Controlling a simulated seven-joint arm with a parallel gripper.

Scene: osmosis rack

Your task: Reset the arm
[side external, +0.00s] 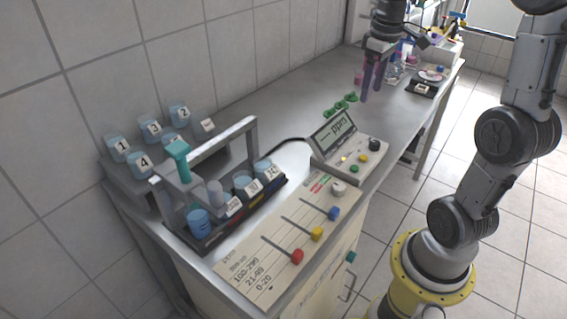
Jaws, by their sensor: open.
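My gripper (372,82) hangs over the far part of the bench, fingers pointing down, with purple fingers set apart. It is open and holds nothing that I can see. My arm rises from its base at the right and leaves the top of the view before coming back down to the gripper. The osmosis rack (252,131) stands at the near left of the bench with a grey handle frame. It holds several blue cups and a teal-topped piece (177,149). The gripper is well away from the rack.
A ppm meter (335,133) stands mid-bench, with green pieces (341,105) behind it. A slider panel (290,245) lies at the front. Numbered blue cups (117,147) stand by the wall. A small scale (421,87) and glassware are at the far end. The bench (290,93) is bare by the wall.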

